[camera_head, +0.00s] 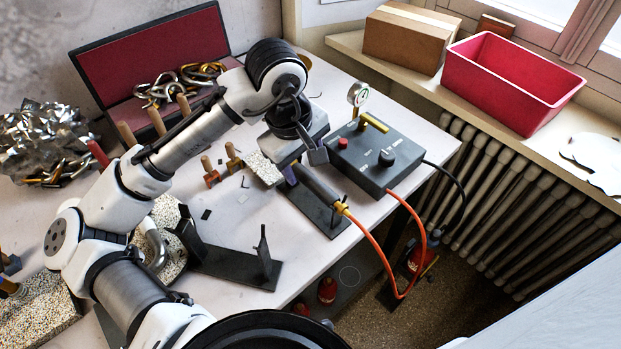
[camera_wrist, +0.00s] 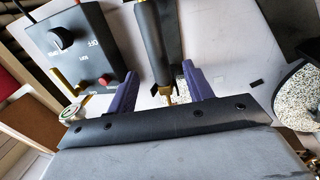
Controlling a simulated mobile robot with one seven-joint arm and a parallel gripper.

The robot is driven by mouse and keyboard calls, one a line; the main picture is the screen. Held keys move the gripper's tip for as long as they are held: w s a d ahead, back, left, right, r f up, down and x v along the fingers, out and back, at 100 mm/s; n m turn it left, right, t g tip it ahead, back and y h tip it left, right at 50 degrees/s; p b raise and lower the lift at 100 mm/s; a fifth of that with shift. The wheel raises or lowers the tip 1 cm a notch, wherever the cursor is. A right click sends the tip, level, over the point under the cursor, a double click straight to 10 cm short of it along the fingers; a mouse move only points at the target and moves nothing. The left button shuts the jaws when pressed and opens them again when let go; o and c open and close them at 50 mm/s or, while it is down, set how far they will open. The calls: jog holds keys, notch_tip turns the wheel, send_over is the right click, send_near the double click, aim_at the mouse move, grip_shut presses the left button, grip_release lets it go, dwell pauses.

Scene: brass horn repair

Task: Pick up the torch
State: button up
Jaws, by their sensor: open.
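The torch (camera_head: 318,186) is a dark cylinder with a brass fitting and an orange hose at its near end. It lies on a black stand (camera_head: 333,228) near the table's right front edge. In the wrist view the torch (camera_wrist: 153,38) points its brass nozzle (camera_wrist: 168,92) toward my palm. My gripper (camera_head: 304,165) is at the torch's far end, its body partly hiding that end. In the wrist view my gripper (camera_wrist: 160,72) is open, with one purple finger on each side of the nozzle end. I cannot tell whether either finger touches it.
A dark control box (camera_head: 376,153) with a knob, red button and gauge stands close to the right of my gripper. The orange hose (camera_head: 388,262) hangs off the table edge. A black bracket (camera_head: 240,265) and small scattered parts lie to the left. A red-lined case (camera_head: 150,55) is behind.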

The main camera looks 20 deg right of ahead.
aim_at(308, 177)
jog(key=shift+w+d+f+p, duration=0.1)
jog(key=shift+d+f+p, duration=0.1)
jog(key=shift+f, duration=0.7)
jog(key=shift+d+f+p, duration=0.15)
jog(key=shift+d+f, duration=0.05)
jog(key=shift+f, duration=0.65)
jog(key=shift+w+d+f+p, duration=0.1)
jog(key=shift+d+f+p, duration=0.1)
jog(key=shift+f, duration=0.7)
jog(key=shift+c, duration=0.4)
jog(key=c, duration=1)
